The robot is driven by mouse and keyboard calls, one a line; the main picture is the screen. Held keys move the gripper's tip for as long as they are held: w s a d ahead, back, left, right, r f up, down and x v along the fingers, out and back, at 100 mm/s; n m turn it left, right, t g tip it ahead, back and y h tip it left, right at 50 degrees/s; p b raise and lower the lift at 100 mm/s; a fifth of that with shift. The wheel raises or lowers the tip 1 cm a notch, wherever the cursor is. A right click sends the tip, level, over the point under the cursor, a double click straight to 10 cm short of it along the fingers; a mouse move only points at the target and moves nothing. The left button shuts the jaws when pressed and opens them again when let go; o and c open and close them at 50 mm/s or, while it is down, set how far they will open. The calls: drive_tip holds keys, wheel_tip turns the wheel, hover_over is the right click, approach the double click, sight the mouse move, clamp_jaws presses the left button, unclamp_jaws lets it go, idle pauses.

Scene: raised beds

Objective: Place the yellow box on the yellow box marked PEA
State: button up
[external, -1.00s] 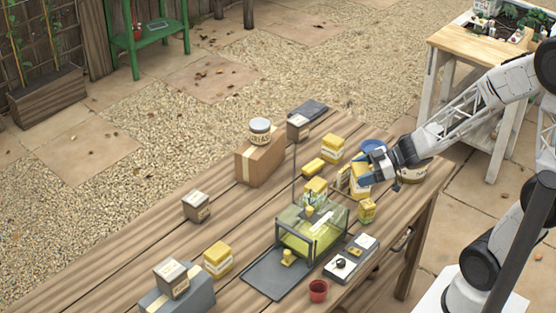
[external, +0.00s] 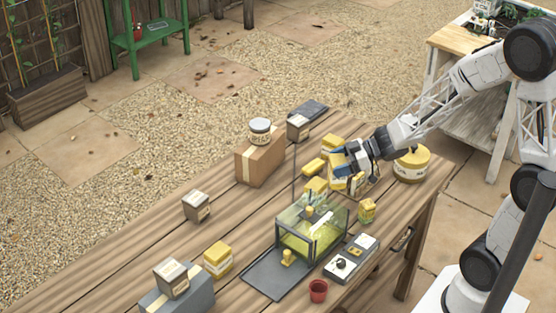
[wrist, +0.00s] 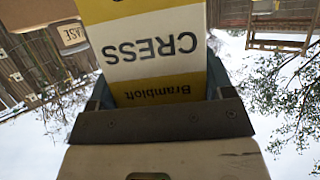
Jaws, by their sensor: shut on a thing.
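My gripper (external: 347,162) is over the far right part of the wooden table. It is shut on a yellow and white box (wrist: 155,55), whose label reads CRESS upside down in the wrist view. In the external view the held box (external: 338,169) is partly covered by the fingers and overlaps other yellow packs. Other yellow boxes stand near the tank (external: 315,189), right of it (external: 366,210) and at the near left (external: 217,259). I cannot read PEA on any of them.
A cardboard box (external: 258,165) bears a round tin (external: 260,131). A yellow tub (external: 411,163) is at right. The table left of the cardboard box is clear.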

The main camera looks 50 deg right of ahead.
drive_tip(key=w, duration=0.7)
drive_tip(key=shift+w+a+f, duration=0.15)
drive_tip(key=shift+w+f, duration=0.2)
drive_tip(key=shift+f, duration=1.75)
drive_tip(key=shift+f, duration=0.15)
drive_tip(key=o, duration=1)
drive_tip(key=shift+s+r, duration=0.1)
drive_tip(key=shift+r, duration=0.1)
drive_tip(key=shift+v, duration=5.9)
